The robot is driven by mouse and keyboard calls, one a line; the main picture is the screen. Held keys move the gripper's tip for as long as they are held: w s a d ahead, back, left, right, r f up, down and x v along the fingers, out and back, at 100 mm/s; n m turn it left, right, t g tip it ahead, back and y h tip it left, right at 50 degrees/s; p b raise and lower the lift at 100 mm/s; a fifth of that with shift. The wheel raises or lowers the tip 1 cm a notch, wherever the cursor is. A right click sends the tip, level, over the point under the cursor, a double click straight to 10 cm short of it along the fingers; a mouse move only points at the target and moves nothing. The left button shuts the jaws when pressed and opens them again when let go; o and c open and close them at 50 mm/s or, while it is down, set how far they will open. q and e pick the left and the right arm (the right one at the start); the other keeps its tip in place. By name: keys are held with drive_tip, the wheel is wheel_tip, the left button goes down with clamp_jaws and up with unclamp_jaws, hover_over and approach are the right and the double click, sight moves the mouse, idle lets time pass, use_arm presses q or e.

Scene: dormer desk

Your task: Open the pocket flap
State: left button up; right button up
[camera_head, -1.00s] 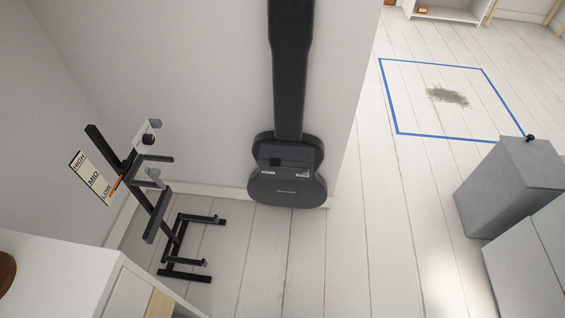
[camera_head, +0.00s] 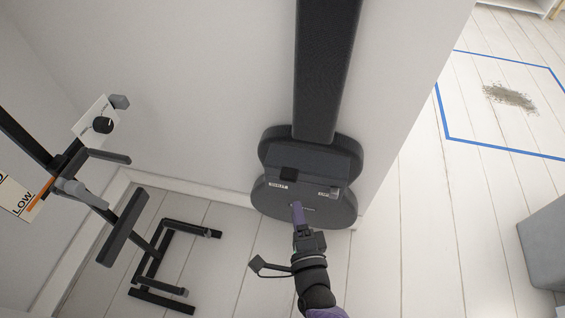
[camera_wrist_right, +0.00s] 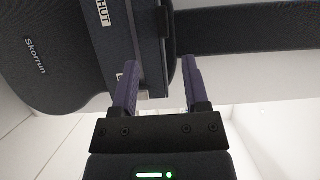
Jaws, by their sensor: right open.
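A dark grey guitar-shaped bag (camera_head: 262,205) stands upright against the wall in the head view. Its pocket flap (camera_head: 312,164) is a dark panel across the body, lying closed, with a white-lettered label (camera_head: 278,184) near its lower edge. A darker tab (camera_head: 289,174) sits on the flap. In the right wrist view the bag (camera_wrist_right: 40,75) shows its lettering, and part of the label (camera_wrist_right: 103,15) reads "HUT". My right gripper (camera_head: 297,208) is open in front of the bag's lower body. Its purple fingers (camera_wrist_right: 159,75) are apart near the flap's edge; contact is unclear. My left gripper is out of view.
A black stand (camera_head: 128,228) with several arms is at left, beside a HIGH/MID/LOW scale (camera_head: 18,200), partly cut off. A blue floor outline (camera_head: 500,150) surrounds a debris patch (camera_head: 510,97) at right. A grey bin (camera_head: 545,245) stands at the right edge.

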sight(290, 181)
drive_tip(key=w+b, duration=0.1)
drive_tip(key=w, duration=0.2)
drive_tip(key=w+b, duration=0.1)
drive_tip(key=w, duration=0.2)
drive_tip(key=w+b, duration=0.1)
drive_tip(key=w, duration=0.2)
drive_tip(key=shift+a+b, duration=0.4)
drive_tip(key=shift+w+r, duration=0.1)
drive_tip(key=shift+w, duration=0.05)
drive_tip(key=shift+c, duration=0.9)
drive_tip(key=c, duration=0.5)
clamp_jaws()
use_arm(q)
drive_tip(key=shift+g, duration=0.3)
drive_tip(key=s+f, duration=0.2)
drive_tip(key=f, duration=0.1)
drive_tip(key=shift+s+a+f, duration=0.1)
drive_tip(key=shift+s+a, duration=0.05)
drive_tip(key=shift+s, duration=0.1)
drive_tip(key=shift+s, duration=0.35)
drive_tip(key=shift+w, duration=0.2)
